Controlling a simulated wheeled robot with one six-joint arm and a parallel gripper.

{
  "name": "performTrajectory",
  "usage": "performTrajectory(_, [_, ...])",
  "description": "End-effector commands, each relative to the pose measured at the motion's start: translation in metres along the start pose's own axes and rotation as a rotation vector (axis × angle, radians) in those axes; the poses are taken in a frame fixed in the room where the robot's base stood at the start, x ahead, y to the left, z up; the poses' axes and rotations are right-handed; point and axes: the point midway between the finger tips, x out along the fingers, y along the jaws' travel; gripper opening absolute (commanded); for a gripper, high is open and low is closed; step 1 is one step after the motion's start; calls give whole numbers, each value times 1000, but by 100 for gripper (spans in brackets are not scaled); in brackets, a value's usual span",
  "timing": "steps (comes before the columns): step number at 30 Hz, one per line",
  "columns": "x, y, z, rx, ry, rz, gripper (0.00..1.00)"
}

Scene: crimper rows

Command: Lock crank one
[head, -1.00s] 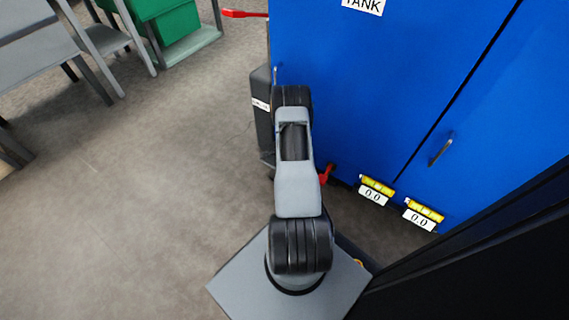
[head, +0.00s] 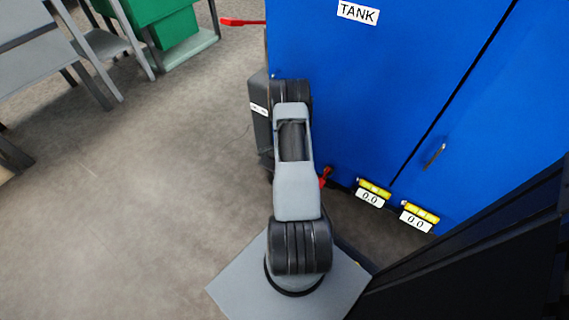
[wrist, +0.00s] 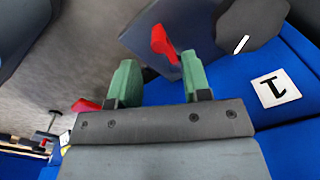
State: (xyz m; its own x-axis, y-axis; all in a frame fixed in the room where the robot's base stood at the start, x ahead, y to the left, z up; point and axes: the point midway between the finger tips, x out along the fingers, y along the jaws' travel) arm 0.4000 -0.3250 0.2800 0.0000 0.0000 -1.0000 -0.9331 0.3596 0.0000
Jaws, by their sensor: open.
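My gripper (wrist: 160,82) shows in the wrist view with two green fingers spread wide and nothing held between them. A red handle (wrist: 162,44) is just beyond the fingertips, closer to the right finger. Another red handle (wrist: 86,105) is left of the left finger, partly hidden by the gripper. In the head view, one red handle (head: 242,22) sticks out left of the blue cabinet, and a red part (head: 325,177) shows low beside my arm. My gripper is hidden there.
The blue cabinet (head: 365,90) with a TANK label (head: 358,12) fills the right. Two yellow-topped displays reading 0.0 (head: 371,193) (head: 418,217) sit at its lower edge. A green box (head: 177,40) and grey table (head: 35,60) stand upper left. Floor (head: 130,190) at left is clear.

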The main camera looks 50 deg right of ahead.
Motion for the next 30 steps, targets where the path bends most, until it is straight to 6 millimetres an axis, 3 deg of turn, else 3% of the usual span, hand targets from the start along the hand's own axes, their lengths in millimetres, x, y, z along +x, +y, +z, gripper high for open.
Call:
performTrajectory(1, [-17, 0, 0, 0, 1, -2, 44])
performTrajectory(3, [-31, 0, 0, 1, 1, -3, 44])
performTrajectory(12, [-75, 0, -1, 1, 1, -1, 44])
performTrajectory(19, [-87, 0, 0, 1, 0, 0, 44])
performTrajectory(30, [-87, 0, 0, 1, 0, 0, 44])
